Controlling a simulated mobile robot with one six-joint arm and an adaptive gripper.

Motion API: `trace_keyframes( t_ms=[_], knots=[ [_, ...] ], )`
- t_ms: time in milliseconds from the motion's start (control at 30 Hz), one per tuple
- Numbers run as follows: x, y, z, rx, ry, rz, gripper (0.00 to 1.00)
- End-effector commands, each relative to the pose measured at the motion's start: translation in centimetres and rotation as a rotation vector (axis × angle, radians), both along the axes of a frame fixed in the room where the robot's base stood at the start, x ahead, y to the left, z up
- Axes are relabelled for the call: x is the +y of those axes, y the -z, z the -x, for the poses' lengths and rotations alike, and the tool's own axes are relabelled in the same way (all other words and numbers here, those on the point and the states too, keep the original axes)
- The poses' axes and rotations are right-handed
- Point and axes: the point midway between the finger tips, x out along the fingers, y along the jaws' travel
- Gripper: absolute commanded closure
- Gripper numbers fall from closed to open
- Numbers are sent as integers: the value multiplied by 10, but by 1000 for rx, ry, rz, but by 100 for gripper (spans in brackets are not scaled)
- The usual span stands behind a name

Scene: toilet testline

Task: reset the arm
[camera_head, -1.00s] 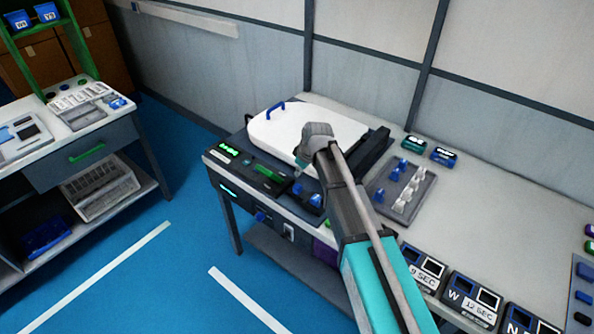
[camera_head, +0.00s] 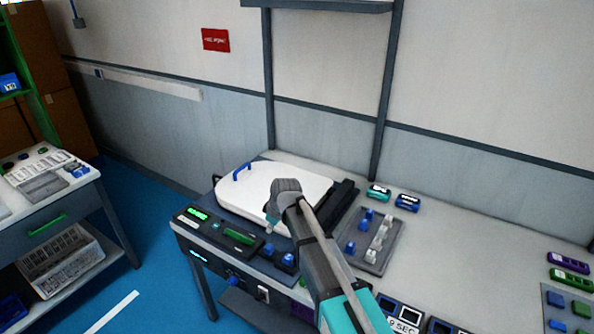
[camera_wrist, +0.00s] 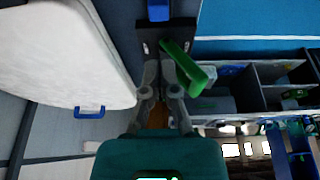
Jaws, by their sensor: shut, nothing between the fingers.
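My arm reaches from the lower right of the head view over the workbench (camera_head: 470,240). My gripper (camera_head: 273,215) is at its end, in front of the white toilet lid (camera_head: 310,185) with a blue handle. In the wrist view my gripper (camera_wrist: 164,68) points at a dark block with a green lever (camera_wrist: 193,72). The fingers are shut with nothing held. The white lid also shows at the left of the wrist view (camera_wrist: 65,50), beside the fingers. Whether the fingers touch the lever is hard to tell.
A control panel (camera_head: 222,232) with green displays lies at the bench's front left. A grey tray (camera_head: 384,262) with blue and white pieces stands right of the lid. Timer boxes (camera_head: 400,312) line the front edge. A second table (camera_head: 80,195) stands left across blue floor.

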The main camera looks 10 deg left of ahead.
Motion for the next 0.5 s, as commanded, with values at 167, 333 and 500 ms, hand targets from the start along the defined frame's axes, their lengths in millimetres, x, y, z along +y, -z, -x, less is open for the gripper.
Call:
trace_keyframes(
  t_ms=[167, 333, 500],
  knots=[
    [-10, 0, 2, 6, 21, 5, 100],
    [-46, 2, 8, 33, 111, 21, 100],
    [-108, 4, 21, 80, 273, 51, 100]
  ],
)
